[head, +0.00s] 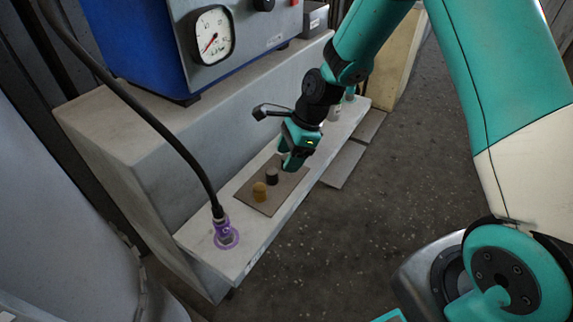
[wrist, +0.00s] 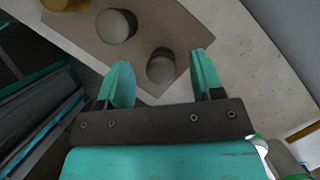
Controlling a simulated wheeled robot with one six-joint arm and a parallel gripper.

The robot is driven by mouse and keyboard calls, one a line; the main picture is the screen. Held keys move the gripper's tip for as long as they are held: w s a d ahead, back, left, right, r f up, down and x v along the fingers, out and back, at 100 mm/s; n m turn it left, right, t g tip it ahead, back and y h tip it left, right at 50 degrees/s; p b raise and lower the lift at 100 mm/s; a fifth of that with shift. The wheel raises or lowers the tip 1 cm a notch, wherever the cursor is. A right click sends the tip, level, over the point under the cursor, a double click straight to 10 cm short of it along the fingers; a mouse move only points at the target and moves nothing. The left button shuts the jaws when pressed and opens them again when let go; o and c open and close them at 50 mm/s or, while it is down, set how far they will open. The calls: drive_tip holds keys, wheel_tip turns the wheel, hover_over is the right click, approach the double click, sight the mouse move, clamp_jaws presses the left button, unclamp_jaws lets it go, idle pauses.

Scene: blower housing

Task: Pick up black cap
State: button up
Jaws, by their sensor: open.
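The black cap (head: 272,176) is a short dark cylinder standing upright on a brown mat (head: 248,202), beside a yellow-brown cap (head: 260,192). My gripper (head: 291,166) is over the mat's far end, just beyond the black cap in the head view. In the wrist view the black cap seems to be the grey-topped round piece (wrist: 115,25) next to the yellow one (wrist: 66,4). My open jaws (wrist: 160,82) are empty. A round brown shape (wrist: 161,67) lies ahead between the fingertips; I cannot tell whether it is a piece or a recess.
The mat lies on a narrow pale ledge (head: 206,240) below a blue machine with a gauge (head: 212,36). A black cable (head: 150,118) runs down to a purple-ringed fitting (head: 225,235) at the ledge's near end. Small bottle-like items stand at the far end.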

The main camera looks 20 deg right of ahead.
drive_tip(key=shift+a+f, duration=0.25)
drive_tip(key=shift+f, duration=0.4)
drive_tip(key=c, duration=1)
drive_tip(key=shift+r, duration=0.1)
wheel_tip(320, 180, up, 20)
drive_tip(key=p, duration=0.5)
drive_tip(key=shift+p, duration=0.3)
